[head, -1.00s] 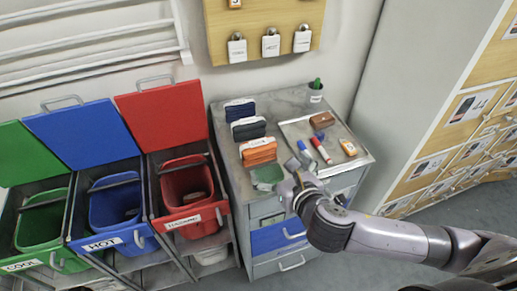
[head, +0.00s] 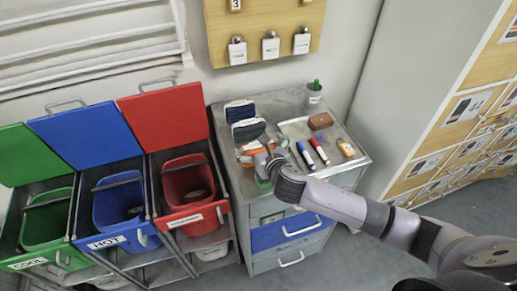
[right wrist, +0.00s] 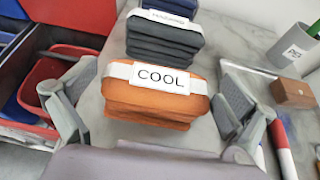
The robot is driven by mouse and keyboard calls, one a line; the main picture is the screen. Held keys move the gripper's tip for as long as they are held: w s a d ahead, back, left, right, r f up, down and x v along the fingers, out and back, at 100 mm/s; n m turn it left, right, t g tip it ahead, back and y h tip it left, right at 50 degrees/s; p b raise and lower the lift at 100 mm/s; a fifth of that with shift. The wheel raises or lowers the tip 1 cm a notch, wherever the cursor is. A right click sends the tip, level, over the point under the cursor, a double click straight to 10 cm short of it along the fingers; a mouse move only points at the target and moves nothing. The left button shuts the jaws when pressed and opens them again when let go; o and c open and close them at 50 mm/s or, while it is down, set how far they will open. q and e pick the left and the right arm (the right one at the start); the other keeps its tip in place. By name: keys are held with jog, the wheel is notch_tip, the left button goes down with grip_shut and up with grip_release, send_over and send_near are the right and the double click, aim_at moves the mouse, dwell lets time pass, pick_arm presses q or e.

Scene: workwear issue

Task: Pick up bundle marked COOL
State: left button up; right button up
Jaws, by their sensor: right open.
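The bundle marked COOL is an orange folded stack with a white labelled band. It sits on the grey cabinet top and shows clearly in the right wrist view (right wrist: 150,105). In the head view my arm hides much of this orange bundle (head: 245,150). My right gripper (head: 266,160) is over it. In the right wrist view the right gripper (right wrist: 155,108) is open, one finger to each side of the bundle, with visible gaps. I cannot tell whether either finger touches it. My left gripper is not in view.
A dark grey bundle (head: 248,130) and a dark blue one (head: 239,111) stand behind the orange one. A tray (head: 290,125) with markers and a brown block (head: 320,121) lies to the right. A red bin (head: 186,185) stands left of the cabinet.

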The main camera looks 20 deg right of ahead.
jog(key=shift+w+f, duration=0.15)
jog(key=shift+w, duration=0.15)
jog(key=c, duration=1.1)
jog(key=shift+o, duration=0.2)
